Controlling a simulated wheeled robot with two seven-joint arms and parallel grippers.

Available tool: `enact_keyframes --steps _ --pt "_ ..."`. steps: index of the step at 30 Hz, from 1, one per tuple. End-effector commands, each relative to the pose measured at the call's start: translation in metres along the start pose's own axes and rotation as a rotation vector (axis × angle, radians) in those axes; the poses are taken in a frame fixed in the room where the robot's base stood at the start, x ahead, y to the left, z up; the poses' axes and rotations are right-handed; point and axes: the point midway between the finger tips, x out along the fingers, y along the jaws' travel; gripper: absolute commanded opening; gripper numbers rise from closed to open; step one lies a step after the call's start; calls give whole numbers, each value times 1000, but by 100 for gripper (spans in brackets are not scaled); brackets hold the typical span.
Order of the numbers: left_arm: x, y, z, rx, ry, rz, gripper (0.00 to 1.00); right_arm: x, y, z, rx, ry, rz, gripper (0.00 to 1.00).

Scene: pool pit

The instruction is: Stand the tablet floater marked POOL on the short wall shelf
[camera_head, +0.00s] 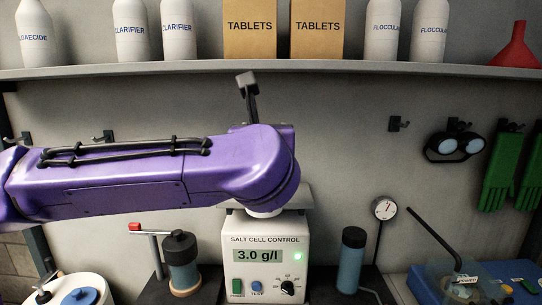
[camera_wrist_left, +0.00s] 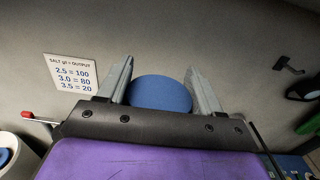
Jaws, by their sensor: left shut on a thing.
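My left gripper (camera_wrist_left: 159,68) is shut on a round blue thing (camera_wrist_left: 160,94), whose smooth top shows between the two grey fingers in the left wrist view. No POOL marking is visible on it, so I cannot tell for sure that it is the tablet floater. In the head view my purple left arm comes in from the left and hides the fingers and the held thing. I cannot make out the short wall shelf for certain. My right gripper is not in view.
A long wall shelf (camera_head: 200,68) holds bottles, TABLETS boxes (camera_head: 250,38) and a red funnel (camera_head: 516,47). The salt cell control box (camera_head: 262,262) stands below my arm, between a dark-capped canister (camera_head: 182,262) and a blue-grey cylinder (camera_head: 351,265). Goggles (camera_head: 455,147) hang at right.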

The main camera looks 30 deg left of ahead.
Motion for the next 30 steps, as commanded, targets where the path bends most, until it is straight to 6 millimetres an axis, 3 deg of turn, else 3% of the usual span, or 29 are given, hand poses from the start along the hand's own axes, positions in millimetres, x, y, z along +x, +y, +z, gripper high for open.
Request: enact_keyframes --steps 15,25,30 --pt "131 0 6 1 2 2 0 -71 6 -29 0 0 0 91" --pt "162 -1 3 1 0 0 0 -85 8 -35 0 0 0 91" --pt "162 -1 -15 2 1 -1 0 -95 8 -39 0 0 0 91"
